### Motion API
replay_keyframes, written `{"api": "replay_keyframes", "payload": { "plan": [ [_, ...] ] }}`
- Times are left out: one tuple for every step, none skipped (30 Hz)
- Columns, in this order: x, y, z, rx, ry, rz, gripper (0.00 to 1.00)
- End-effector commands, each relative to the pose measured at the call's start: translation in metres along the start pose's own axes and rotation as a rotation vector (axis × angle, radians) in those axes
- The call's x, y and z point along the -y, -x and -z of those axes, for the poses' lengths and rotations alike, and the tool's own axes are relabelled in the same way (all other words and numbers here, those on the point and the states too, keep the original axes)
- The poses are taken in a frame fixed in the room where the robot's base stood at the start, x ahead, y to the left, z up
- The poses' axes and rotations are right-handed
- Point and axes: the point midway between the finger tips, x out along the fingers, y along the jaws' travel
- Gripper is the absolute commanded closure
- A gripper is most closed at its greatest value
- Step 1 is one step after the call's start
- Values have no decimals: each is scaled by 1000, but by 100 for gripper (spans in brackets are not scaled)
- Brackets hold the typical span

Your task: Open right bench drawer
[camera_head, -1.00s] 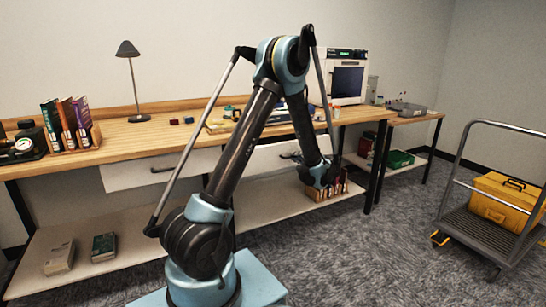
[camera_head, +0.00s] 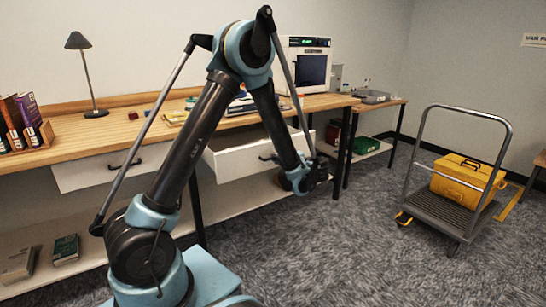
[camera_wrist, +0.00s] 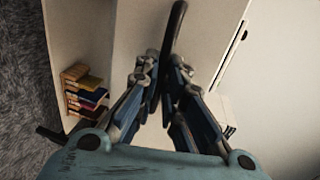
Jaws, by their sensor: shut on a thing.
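The right bench drawer (camera_head: 245,162) is white and stands pulled out from under the bench, with part of its inside showing. Its dark handle (camera_head: 266,158) is partly hidden behind my arm. In the wrist view the handle (camera_wrist: 178,25) is a dark curved bar running between my fingers. My gripper (camera_head: 304,178) is at the right part of the drawer front, shut on the handle. In the wrist view my gripper (camera_wrist: 168,80) has its fingers close together around the bar. The exact finger contact is partly hidden.
The left drawer (camera_head: 85,173) is shut. A trolley (camera_head: 450,205) with a yellow case (camera_head: 465,178) stands on the right. Carpet (camera_head: 350,240) is free between bench and trolley.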

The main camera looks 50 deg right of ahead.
Motion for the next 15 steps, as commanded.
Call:
{"api": "replay_keyframes", "payload": {
  "plan": [
    [-2,2,-5,10,1,-5,100],
    [-2,3,-5,10,1,-5,100],
    [-3,4,-5,10,1,-5,100],
    [-3,5,-5,10,1,-5,100],
    [-3,6,-5,10,1,-5,100],
    [-3,6,-5,10,1,-5,100],
    [-3,6,-5,10,1,-5,100],
    [-3,6,-5,10,1,-5,100],
    [-3,6,-5,10,1,-5,100],
    [-3,6,-5,10,1,-5,100],
    [-3,6,-5,10,1,-5,100],
    [-3,6,-6,10,1,-6,100],
    [-3,6,-6,10,1,-6,100],
    [-3,6,-6,10,1,-6,100],
    [-3,6,-6,10,1,-6,100]
  ]
}}
